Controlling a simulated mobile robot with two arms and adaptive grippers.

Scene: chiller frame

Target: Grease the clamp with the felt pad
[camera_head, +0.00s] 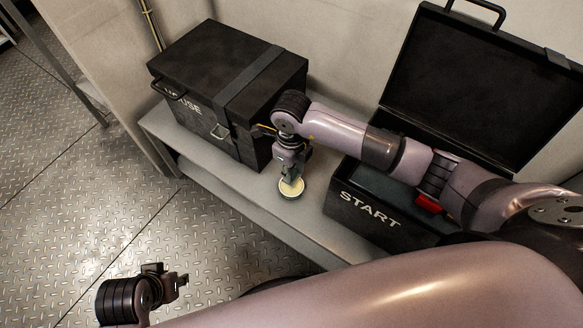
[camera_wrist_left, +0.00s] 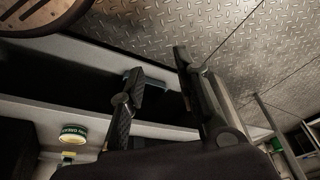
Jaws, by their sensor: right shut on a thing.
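My right gripper (camera_head: 291,163) points down over the bench and is shut on a small pale-green piece, which looks like the felt pad (camera_head: 291,178). Its lower end is at or just above the cream-coloured top of a round grease tin (camera_head: 298,190); I cannot tell whether they touch. The tin, with a green label, also shows in the left wrist view (camera_wrist_left: 75,132). My left gripper (camera_head: 168,281) is over the floor, its fingers apart and empty in its wrist view (camera_wrist_left: 158,75). A bluish piece (camera_wrist_left: 155,82) shows beyond the fingers; I cannot tell whether it is the clamp.
A closed black box (camera_head: 205,60) with a strap and metal latch stands on the left of the grey bench (camera_head: 230,180). An open black case marked START (camera_head: 365,208) stands at the right, lid raised. Tread-plate floor (camera_head: 60,190) lies clear at the left.

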